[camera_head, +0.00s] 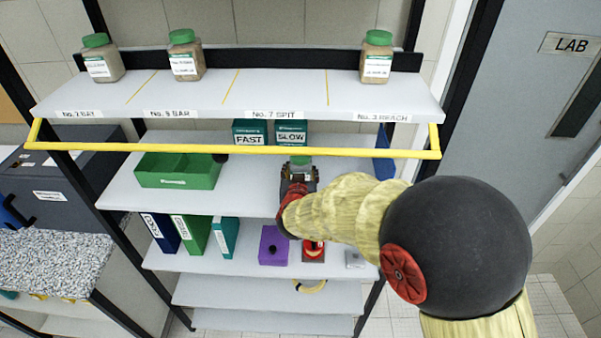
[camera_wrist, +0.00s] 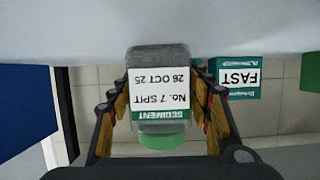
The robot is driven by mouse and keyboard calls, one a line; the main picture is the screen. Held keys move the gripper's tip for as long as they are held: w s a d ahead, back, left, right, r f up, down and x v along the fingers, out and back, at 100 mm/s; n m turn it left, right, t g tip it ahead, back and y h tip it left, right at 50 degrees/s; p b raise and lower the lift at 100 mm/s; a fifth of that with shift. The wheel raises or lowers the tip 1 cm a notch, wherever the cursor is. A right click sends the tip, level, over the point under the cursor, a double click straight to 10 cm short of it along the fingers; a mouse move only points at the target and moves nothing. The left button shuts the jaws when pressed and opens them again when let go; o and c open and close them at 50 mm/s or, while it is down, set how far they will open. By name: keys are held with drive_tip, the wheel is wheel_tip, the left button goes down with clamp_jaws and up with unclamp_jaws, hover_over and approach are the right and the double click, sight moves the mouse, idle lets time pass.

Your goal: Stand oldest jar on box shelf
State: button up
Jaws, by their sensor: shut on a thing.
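My gripper (camera_head: 298,178) is shut on a jar with a green lid (camera_head: 300,160). It is over the second shelf (camera_head: 235,195), in front of the FAST box (camera_head: 249,134) and SLOW box (camera_head: 290,134). In the wrist view, which is upside down, my gripper (camera_wrist: 158,92) has a finger on each side of the jar (camera_wrist: 158,62), labelled "No. 7 SPIT 26 OCT 25". The jar looks upright, its base near the pale shelf; I cannot tell if they touch. Three other lidded jars, left (camera_head: 101,60), middle (camera_head: 186,56) and right (camera_head: 376,58), stand on the top shelf.
A yellow rail (camera_head: 170,148) crosses the front below the top shelf (camera_head: 290,90). A green bin (camera_head: 178,172) stands left of my gripper and a blue item (camera_head: 383,163) right. Lower down are binders (camera_head: 195,233) and a purple box (camera_head: 273,246). The No. 7 SPIT space is empty.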

drive_tip(key=shift+r, duration=0.1)
drive_tip(key=o, duration=1.6)
drive_tip(key=shift+c, duration=0.2)
